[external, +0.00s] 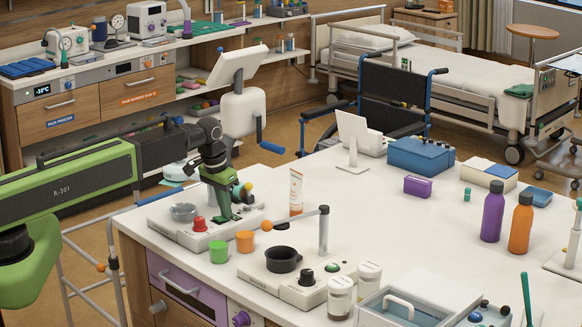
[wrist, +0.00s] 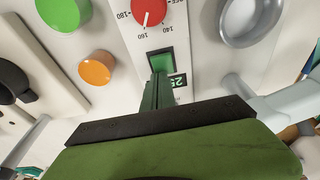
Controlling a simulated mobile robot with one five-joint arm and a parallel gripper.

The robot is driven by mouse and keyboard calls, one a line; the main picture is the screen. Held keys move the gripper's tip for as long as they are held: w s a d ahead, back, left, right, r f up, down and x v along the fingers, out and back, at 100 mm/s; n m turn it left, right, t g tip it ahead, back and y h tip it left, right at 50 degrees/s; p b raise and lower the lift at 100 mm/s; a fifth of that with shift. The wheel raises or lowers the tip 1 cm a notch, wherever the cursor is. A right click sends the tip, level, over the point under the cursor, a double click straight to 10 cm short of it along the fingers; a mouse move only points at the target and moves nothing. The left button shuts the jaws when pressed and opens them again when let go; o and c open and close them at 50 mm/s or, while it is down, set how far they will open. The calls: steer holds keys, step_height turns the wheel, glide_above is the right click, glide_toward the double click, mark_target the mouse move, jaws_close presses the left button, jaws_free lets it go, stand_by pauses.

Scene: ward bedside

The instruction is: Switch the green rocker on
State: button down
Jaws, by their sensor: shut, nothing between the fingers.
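The green rocker (wrist: 160,63) sits in a dark frame on a white panel (wrist: 195,70), below the red dial knob (wrist: 149,10) in the wrist view. My gripper (wrist: 157,79) is shut and empty, its fingertips at the rocker's lower edge. They hide the rocker's lower part, and I cannot tell whether they touch it. In the external view my gripper (external: 226,216) points down over the panel (external: 167,236), right of the red knob (external: 199,223). The rocker is hidden there. Its on or off position cannot be told.
A metal bowl (external: 183,212) stands on the same panel. A white tube (external: 296,191) stands behind right. A black pot (external: 283,259) sits on another panel.

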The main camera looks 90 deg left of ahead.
steer(key=shift+f, duration=0.25)
steer(key=shift+s+d+f, duration=0.1)
steer(key=shift+s+d, duration=0.35)
steer(key=shift+s, duration=0.05)
steer(key=w+a+r+p, duration=0.1)
steer(key=r+p, duration=0.6)
steer(key=w+a+r+p, duration=0.1)
steer(key=w+r+p, duration=0.1)
steer(key=r+p, duration=0.5)
steer(key=shift+a+r+p, duration=0.2)
steer(key=shift+a+p, duration=0.2)
steer(key=shift+p, duration=0.05)
